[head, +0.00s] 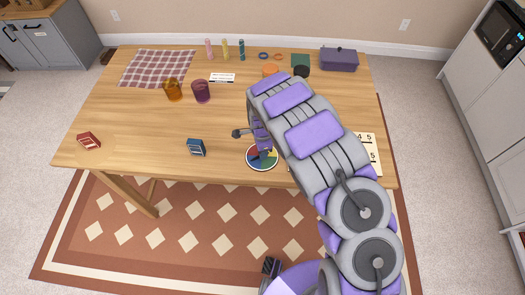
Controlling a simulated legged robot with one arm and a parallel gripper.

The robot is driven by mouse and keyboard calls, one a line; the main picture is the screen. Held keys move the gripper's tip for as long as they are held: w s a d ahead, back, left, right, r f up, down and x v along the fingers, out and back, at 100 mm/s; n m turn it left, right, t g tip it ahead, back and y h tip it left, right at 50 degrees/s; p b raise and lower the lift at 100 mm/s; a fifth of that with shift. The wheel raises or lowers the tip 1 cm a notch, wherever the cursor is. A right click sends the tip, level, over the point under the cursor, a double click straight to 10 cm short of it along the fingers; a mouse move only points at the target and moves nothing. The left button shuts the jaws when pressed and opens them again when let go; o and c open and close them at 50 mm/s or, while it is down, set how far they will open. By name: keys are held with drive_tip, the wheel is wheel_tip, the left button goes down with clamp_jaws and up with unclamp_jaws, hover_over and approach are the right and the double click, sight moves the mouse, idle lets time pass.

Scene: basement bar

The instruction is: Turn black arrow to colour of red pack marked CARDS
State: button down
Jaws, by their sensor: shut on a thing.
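The colour spinner disc (253,163) lies near the table's front edge, with red, yellow, green and blue showing in its sectors. My gripper (263,150) points down over the middle of the disc and is shut on what appears to be the black arrow; the arrow is mostly hidden by the gripper, so its direction cannot be told. A red pack (88,141) lies at the table's left front; its marking is too small to read.
The wooden table (130,120) also holds a checked cloth (157,68), an amber glass (172,89), a purple glass (201,92), several bottles at the back and a purple box (339,60). A number card (367,141) is partly behind my arm. The left-centre tabletop is clear.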

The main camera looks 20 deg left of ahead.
drive_tip(key=m+b, duration=0.1)
drive_tip(key=m, duration=0.3)
drive_tip(key=shift+a+m, duration=0.1)
drive_tip(key=shift+m, duration=0.2)
drive_tip(key=m+b, duration=0.1)
drive_tip(key=m, duration=0.2)
drive_tip(key=shift+m, duration=0.4)
drive_tip(key=m, duration=0.3)
drive_tip(key=shift+r+b, duration=0.1)
drive_tip(key=shift+b, duration=0.25)
drive_tip(key=shift+w+a+m+b, duration=0.1)
drive_tip(key=shift+m+b, duration=0.2)
drive_tip(key=shift+m, duration=1.7)
drive_tip(key=c, duration=0.9)
unclamp_jaws()
